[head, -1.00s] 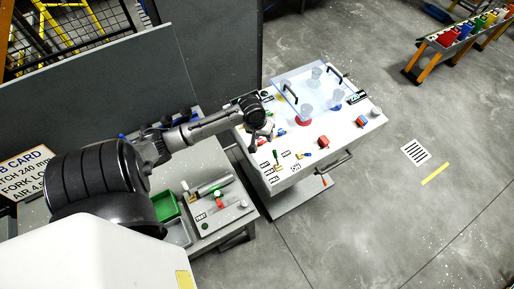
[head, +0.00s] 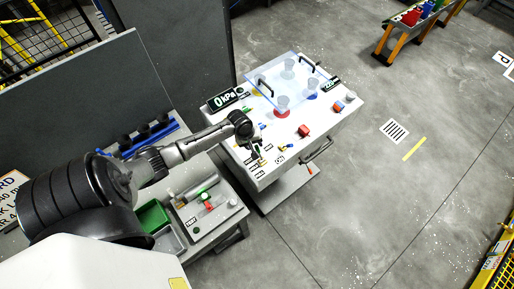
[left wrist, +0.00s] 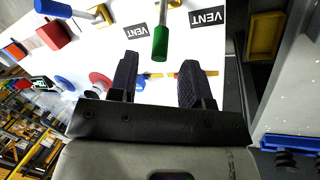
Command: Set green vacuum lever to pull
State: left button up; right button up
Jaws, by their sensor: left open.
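The green lever (left wrist: 160,42) shows in the left wrist view, its handle lying between two VENT labels (left wrist: 207,22). My left gripper (left wrist: 159,64) is open, one finger on each side of the line of the handle. The handle's end is near the level of the fingertips; I cannot tell whether either finger touches it. In the head view my left gripper (head: 256,152) is over the near left corner of the white bench (head: 277,171) and largely hides the lever. Which label the lever points to is unclear. My right gripper is not in view.
A 0 kPa display (head: 222,101) and a clear-lidded chamber (head: 291,80) stand farther back on the bench. A red block (left wrist: 52,35) and a blue-handled lever (left wrist: 52,8) are left of the green lever in the wrist view. A side table (head: 218,213) stands nearer me.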

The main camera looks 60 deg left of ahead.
aim_at(256, 146)
pick_arm(q)
jog(key=shift+x, duration=2.3)
jog(key=shift+c, duration=0.3)
grip_shut()
